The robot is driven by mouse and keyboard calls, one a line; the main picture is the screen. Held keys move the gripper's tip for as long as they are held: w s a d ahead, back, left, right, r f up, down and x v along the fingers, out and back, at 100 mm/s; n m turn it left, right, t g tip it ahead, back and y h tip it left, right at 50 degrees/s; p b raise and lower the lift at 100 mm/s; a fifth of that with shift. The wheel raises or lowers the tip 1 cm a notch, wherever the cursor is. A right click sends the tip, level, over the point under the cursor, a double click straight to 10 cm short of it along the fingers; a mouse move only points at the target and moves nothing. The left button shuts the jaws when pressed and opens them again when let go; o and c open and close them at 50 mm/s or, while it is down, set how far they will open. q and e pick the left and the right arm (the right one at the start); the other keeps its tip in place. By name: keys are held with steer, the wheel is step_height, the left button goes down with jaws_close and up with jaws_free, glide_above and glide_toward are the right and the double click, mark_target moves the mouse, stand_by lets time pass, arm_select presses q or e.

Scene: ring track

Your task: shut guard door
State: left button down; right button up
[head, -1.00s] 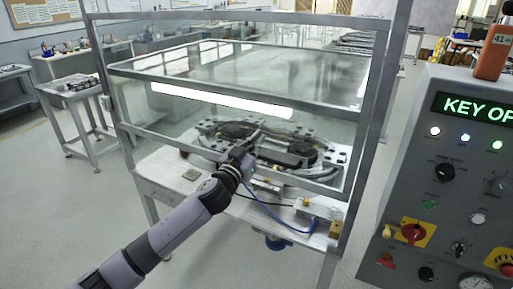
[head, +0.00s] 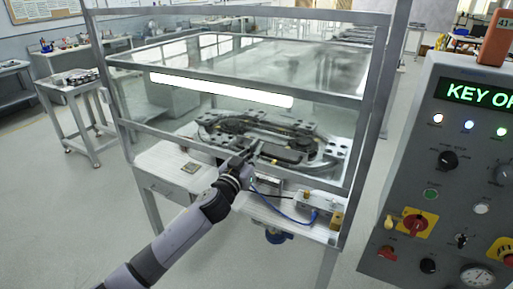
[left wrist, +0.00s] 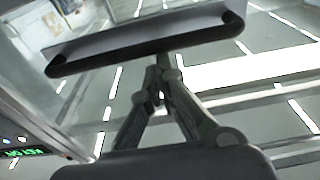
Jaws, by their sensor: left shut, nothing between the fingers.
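The guard door (head: 160,136) is a clear pane in a grey metal frame on the front of the enclosure in the head view. I cannot tell surely how far open it stands. My left gripper (head: 254,149) is shut and empty, near the door's lower bar, in front of the ring track (head: 225,127). In the left wrist view my left gripper (left wrist: 162,68) has its fingers together, pointing at a dark bar handle (left wrist: 145,46) on a pale plate. The fingertips are close to the handle; I cannot tell whether they touch it. My right gripper is not in view.
A grey control panel (head: 456,130) with a green display, knobs and a gauge stands at the right, close to the enclosure. A side table (head: 77,88) with small parts stands at the left. A blue cable (head: 290,216) lies on the bench front. Floor at the left is clear.

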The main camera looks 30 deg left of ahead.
arm_select(q)
step_height(320, 180, down, 23)
steer(key=b, duration=1.5)
